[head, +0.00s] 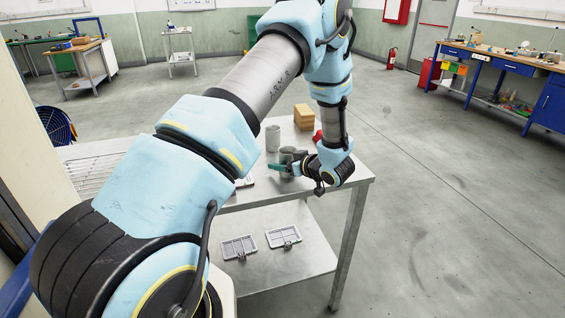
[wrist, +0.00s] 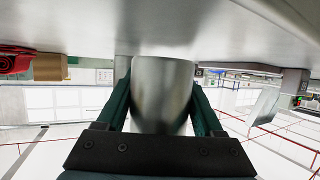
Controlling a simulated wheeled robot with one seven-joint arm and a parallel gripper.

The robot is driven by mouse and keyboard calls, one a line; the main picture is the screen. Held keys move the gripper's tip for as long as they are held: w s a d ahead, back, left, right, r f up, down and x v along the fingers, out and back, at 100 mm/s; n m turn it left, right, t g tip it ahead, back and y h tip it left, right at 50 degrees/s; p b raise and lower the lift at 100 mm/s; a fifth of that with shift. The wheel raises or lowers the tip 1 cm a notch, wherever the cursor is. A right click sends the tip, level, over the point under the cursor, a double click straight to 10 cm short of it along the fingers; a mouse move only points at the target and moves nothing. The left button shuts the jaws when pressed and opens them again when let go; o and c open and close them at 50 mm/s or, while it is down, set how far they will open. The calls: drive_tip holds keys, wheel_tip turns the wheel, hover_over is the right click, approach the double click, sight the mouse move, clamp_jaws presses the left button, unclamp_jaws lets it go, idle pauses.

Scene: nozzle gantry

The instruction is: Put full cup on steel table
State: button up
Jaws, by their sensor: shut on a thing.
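My gripper (head: 282,168) has green fingers and is shut on a grey metal cup (head: 292,155), over the steel table (head: 352,174) near its right end. In the wrist view the cup (wrist: 161,88) stands between the two fingers, one on each side. The table surface (wrist: 230,25) fills the top of that view, as the picture is upside down. The cup's end meets or nearly meets the surface; I cannot tell if it touches. Its contents are hidden. A second grey cup (head: 272,138) stands on the table behind and to the left.
A wooden block stack (head: 303,117) stands at the table's back, with a red object (head: 318,136) near it. A wire rack (head: 95,172) lies on the left. Two grey trays (head: 239,247) (head: 283,236) lie on the lower shelf. Floor to the right is clear.

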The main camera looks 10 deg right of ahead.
drive_tip(key=shift+f, duration=0.3)
drive_tip(key=shift+f, duration=0.15)
drive_tip(key=o, duration=1.5)
drive_tip(key=shift+s+r, duration=0.1)
drive_tip(key=shift+r, duration=0.1)
drive_tip(key=b+v, duration=0.3)
drive_tip(key=v, duration=0.9)
drive_tip(key=shift+f, duration=0.1)
